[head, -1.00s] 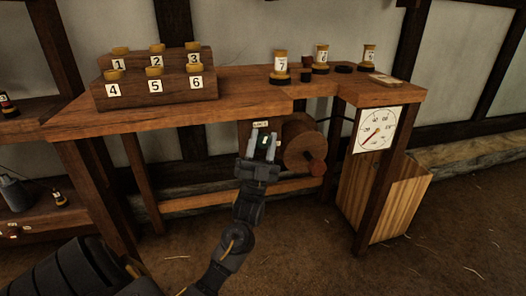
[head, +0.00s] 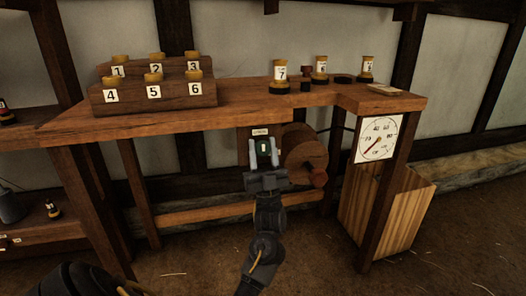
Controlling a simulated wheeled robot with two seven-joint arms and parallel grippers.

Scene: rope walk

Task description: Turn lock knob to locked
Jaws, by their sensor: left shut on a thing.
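My left gripper (head: 263,146) reaches up under the wooden bench, with one finger on each side of a small dark piece with a pale green mark (head: 264,147). I take this piece to be the lock knob; the fingers are shut on it and hide most of its outline. Which way the knob is turned is too small to tell. A small pale label (head: 260,132) shows just above it on the wooden panel. My right gripper is not in view.
A round wooden drum (head: 303,147) with a reddish knob (head: 319,177) is close on the right of my gripper. The bench (head: 240,100) overhangs above. A dial (head: 378,138) hangs on the right leg, with a wooden bin (head: 388,215) behind it.

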